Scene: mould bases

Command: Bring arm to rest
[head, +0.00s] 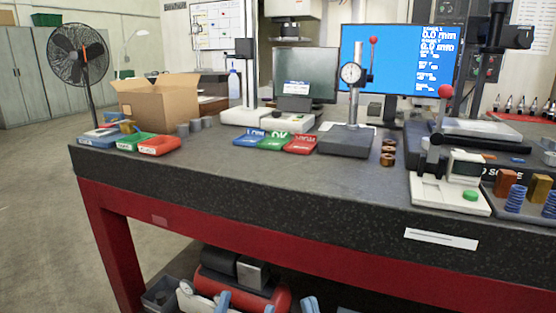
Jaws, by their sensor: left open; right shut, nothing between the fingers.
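Only the blue fingertips of my grippers show, at the bottom edge of the head view, low in front of the red-framed bench. My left gripper (245,305) has its two fingertips apart, with nothing seen between them. My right gripper (309,304) is just right of it, with its fingertips together and nothing seen in them. Both are well below the dark stone bench top (290,178) and apart from the things on it. The rest of both grippers is cut off by the picture's edge.
The bench top carries blue, green and red trays (159,146), a cardboard box (160,98), a gauge stand (346,140), brown rings (388,154) and a white instrument (450,192). Its front left is clear. A red cylinder (275,297) and grey bin (160,295) sit underneath.

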